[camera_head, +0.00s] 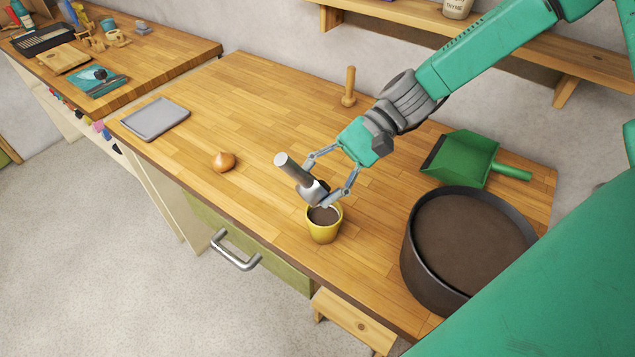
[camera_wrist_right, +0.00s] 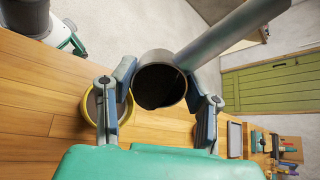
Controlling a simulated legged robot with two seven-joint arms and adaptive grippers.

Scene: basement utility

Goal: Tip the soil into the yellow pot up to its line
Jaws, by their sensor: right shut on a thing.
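The yellow pot (camera_head: 324,234) stands upright on the wooden workbench near its front edge. Brown soil (camera_head: 323,215) shows inside it; no line can be made out. My right gripper (camera_head: 317,187) is shut on a metal scoop (camera_head: 290,167) just above and partly over the pot. In the right wrist view the scoop's round cup (camera_wrist_right: 161,84) sits between the fingers, dark inside; I cannot tell how much soil it holds. The yellow pot (camera_wrist_right: 88,106) shows there behind the left finger. My left gripper is not in view.
A large dark tub (camera_head: 418,262) of soil stands at the right, near a green dustpan (camera_head: 463,158). An onion (camera_head: 223,161), a grey tray (camera_head: 155,118) and a wooden peg (camera_head: 349,88) are on the bench. The bench between them is clear.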

